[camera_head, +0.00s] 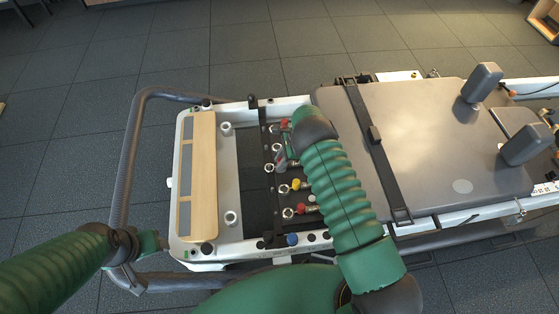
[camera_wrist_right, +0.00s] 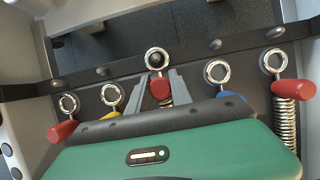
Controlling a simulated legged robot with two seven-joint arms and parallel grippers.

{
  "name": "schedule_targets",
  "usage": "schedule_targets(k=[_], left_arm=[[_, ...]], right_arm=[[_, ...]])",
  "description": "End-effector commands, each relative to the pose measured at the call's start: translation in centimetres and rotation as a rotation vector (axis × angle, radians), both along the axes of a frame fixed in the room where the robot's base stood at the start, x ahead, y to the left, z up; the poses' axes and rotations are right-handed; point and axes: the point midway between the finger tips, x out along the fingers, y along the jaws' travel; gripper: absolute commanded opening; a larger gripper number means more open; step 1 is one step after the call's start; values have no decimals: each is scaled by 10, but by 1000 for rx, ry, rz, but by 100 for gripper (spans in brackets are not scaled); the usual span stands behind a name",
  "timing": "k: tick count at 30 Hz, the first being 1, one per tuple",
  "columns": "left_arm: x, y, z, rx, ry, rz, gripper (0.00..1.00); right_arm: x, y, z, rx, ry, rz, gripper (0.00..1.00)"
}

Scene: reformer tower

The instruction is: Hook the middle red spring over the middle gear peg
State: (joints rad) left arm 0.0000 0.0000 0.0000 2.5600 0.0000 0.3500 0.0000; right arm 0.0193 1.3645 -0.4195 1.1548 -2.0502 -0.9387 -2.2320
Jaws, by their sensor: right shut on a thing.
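The middle red spring's red grip (camera_wrist_right: 160,89) sits between the grey fingers of my right gripper (camera_wrist_right: 161,90), which is shut on it. Its metal ring (camera_wrist_right: 148,59) lies over the dark bar, and a dark round knob, seemingly the middle gear peg (camera_wrist_right: 157,57), shows inside the ring. How deep the ring sits on it I cannot tell. Some coil shows behind the grip. In the head view my right gripper (camera_head: 283,161) reaches the spring row, partly hidden by its arm. My left gripper (camera_head: 153,243) is at the lower left, beside the frame; its jaws are unclear.
Neighbouring springs flank the middle one: red (camera_wrist_right: 62,131) and yellow (camera_wrist_right: 110,115) on the left, blue (camera_wrist_right: 231,97) and red (camera_wrist_right: 293,90) on the right. A grey padded carriage (camera_head: 430,145) lies right of my right arm. A black tube handle (camera_head: 127,180) curves at the left.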

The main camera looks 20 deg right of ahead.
Motion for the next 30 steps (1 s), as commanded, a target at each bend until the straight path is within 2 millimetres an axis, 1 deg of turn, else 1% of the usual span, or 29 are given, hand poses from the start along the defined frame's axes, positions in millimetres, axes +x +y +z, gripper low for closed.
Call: schedule_targets(k=[7, 16, 17, 22, 23, 29, 30], left_arm=[[0, 0, 0, 0, 0, 0, 55], [0, 0, -2, 0, 0, 0, 55], [0, 0, -2, 0, 0, 0, 55], [0, 0, -2, 0, 0, 0, 55], [0, 0, -2, 0, 0, 0, 55], [0, 0, -2, 0, 0, 0, 55], [0, 0, -2, 0, 0, 0, 55]], right_arm=[[0, 0, 1, 0, -1, 0, 0], [0, 0, -5, 0, 0, 0, 0], [0, 0, -5, 0, -1, 0, 27], [0, 0, -5, 0, -1, 0, 49], [0, 0, -5, 0, -1, 0, 51], [0, 0, -5, 0, 0, 0, 51], [0, 0, -5, 0, 0, -1, 55]])
